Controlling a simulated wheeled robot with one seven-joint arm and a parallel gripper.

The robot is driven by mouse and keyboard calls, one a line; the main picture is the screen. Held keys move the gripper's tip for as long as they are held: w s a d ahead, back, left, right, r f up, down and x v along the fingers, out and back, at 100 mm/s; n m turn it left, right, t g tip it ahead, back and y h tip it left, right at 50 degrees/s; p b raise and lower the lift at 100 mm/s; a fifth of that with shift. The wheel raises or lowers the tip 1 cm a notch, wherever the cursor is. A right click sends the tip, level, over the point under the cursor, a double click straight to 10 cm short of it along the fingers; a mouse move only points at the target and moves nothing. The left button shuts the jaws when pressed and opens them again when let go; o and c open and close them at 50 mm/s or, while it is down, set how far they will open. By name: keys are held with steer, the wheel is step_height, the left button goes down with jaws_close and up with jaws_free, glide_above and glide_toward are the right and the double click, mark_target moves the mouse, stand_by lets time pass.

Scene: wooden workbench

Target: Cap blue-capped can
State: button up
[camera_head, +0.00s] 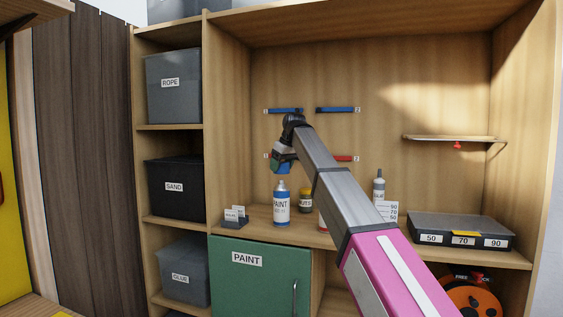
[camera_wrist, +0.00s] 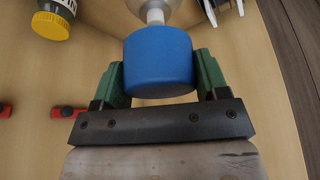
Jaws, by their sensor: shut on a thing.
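The paint can (camera_head: 282,209) stands upright on the bench top, with a blue and white body reading PAINT and a bare grey top. My gripper (camera_head: 281,167) is directly above it, pointing down. In the wrist view, the green fingers of my gripper (camera_wrist: 159,72) are shut on the blue cap (camera_wrist: 158,65). The can's white nozzle (camera_wrist: 155,16) and grey shoulder show just beyond the cap, roughly in line with it. The cap hides part of the nozzle, and I cannot tell whether they touch.
A yellow-lidded jar (camera_head: 306,200) stands right of the can, and a small card holder (camera_head: 235,216) stands left. A grey bottle (camera_head: 379,186) and a black case (camera_head: 460,231) are further right. Blue and red bars (camera_head: 338,109) are on the back panel.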

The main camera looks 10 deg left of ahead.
mark_target(282, 184)
steer(key=shift+f, duration=2.65)
steer(key=shift+f, duration=0.25)
steer(key=o, duration=1)
steer(key=shift+c, duration=0.2)
steer(key=shift+o, duration=0.3)
steer(key=shift+r, duration=0.15)
steer(key=shift+r, duration=3.4)
